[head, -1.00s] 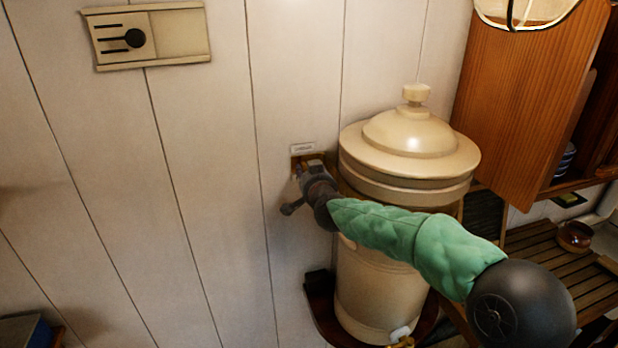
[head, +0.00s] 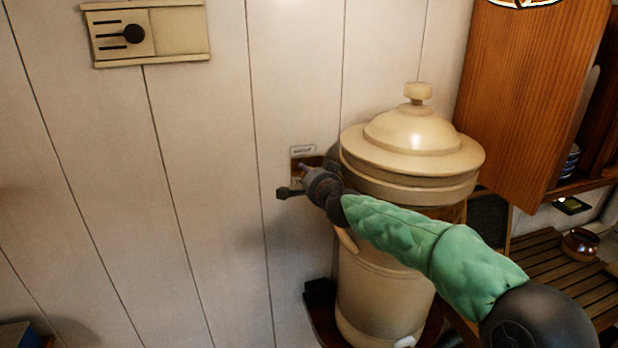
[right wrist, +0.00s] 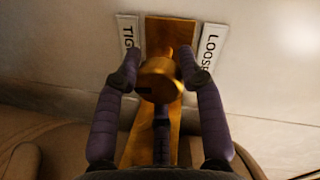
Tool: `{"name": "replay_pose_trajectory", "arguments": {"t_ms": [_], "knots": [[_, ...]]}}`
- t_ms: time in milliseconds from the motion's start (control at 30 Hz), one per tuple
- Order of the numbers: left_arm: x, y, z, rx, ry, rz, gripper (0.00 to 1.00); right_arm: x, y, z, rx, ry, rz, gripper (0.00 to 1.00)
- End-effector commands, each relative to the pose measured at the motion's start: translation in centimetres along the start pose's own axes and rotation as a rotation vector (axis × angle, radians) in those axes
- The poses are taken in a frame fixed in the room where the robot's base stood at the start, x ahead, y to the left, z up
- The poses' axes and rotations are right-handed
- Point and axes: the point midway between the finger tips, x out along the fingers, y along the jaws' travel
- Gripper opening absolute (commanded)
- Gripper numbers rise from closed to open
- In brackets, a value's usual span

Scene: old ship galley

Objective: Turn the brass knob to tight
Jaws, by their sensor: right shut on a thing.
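The brass knob (right wrist: 161,80) shows in the right wrist view on an upright brass plate (right wrist: 176,32). A label beginning "TIG" (right wrist: 129,37) is left of the plate and a "LOOSE" label (right wrist: 209,46) right of it; both are partly covered by fingers. A dark mark shows on the knob's left side. My right gripper (right wrist: 158,72) is shut on the knob, with dark fingers on both sides and one below. In the head view my right gripper (head: 308,172) is at the wall plate and mostly hides the knob. My left gripper is not in view.
A cream lidded urn (head: 385,270) stands close right of the plate, behind my right forearm. A wooden cabinet door (head: 510,95) hangs open at right above a slatted shelf (head: 545,265). A cream wall panel with a black slider (head: 180,35) is upper left. The left wall is clear.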

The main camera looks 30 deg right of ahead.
Motion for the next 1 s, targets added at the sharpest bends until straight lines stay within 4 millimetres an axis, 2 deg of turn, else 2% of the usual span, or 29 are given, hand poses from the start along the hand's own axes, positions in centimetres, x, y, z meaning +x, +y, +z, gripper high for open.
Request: {"name": "replay_pose_trajectory", "arguments": {"t_ms": [33,367,400,467,800,1000], "knots": [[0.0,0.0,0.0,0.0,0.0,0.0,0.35,-0.14,-0.38,-0.62,0.003,0.012,-0.007,0.07],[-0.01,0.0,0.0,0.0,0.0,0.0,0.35,-0.15,-0.42,-0.68,0.004,0.013,-0.007,0.07],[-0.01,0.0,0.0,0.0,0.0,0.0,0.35,-0.15,-0.42,-0.68,0.004,0.013,-0.007,0.48],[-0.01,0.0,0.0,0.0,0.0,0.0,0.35,-0.15,-0.39,-0.63,0.003,0.012,-0.007,0.64],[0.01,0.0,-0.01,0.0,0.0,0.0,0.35,-0.06,-0.17,-0.26,0.003,0.004,-0.003,0.64],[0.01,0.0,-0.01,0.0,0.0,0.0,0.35,-0.13,-0.72,-0.61,0.003,0.003,-0.001,0.64]]}}
